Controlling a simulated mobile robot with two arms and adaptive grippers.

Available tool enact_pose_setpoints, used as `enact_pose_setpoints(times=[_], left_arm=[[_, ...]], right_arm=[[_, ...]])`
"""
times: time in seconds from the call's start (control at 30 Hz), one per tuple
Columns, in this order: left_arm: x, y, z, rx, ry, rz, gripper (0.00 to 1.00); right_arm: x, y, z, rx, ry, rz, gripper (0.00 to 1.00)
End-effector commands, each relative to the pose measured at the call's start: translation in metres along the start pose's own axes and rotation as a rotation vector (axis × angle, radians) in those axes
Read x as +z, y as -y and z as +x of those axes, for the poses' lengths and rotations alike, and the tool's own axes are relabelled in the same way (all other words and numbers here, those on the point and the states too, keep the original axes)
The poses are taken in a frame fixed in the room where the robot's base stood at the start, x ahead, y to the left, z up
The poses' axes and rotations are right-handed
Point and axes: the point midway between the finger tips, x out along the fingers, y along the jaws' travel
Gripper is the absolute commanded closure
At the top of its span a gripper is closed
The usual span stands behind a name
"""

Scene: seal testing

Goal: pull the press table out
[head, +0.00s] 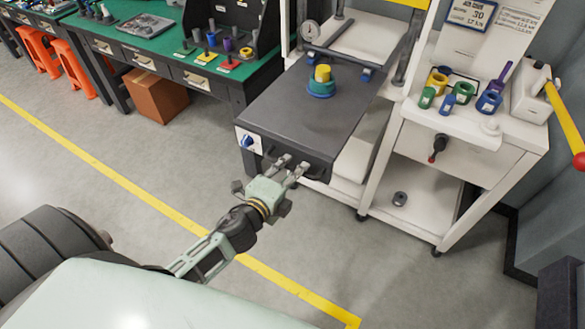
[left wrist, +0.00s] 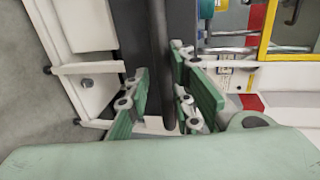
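The press table (head: 300,112) is a dark grey slab that juts forward from the press frame. A yellow and blue-green part (head: 321,82) stands on it. A dark bar handle (head: 316,172) runs along its front face; the bar also shows in the left wrist view (left wrist: 161,60). My left gripper (head: 290,167) is at this front face. In the left wrist view its fingers (left wrist: 163,95) are apart, one on each side of the bar, with a gap seen at least on the left side. My right gripper is in neither view.
A white trolley (head: 455,135) with coloured rings and a red-tipped lever stands right of the table. A green workbench (head: 150,40) with a cardboard box (head: 158,97) under it is at the left. The floor in front is clear, with a yellow line (head: 140,195).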

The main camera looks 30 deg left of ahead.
Motion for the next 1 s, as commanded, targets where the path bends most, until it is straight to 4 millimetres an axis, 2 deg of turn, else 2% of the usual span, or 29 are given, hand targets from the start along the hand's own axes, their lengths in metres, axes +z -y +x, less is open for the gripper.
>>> enact_pose_setpoints(times=[0.07,0.47,0.67,1.0], left_arm=[[0.000,0.001,0.000,-0.002,0.000,0.000,0.69],[0.000,0.003,-0.003,-0.005,0.000,0.000,0.69],[0.001,0.002,-0.022,-0.004,0.001,-0.001,0.69],[0.001,0.001,-0.069,-0.002,0.002,-0.001,0.69]], right_arm=[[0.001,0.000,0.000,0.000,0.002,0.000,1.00],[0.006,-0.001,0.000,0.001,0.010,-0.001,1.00],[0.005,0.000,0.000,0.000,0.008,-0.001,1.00],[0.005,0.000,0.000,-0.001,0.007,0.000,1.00]])
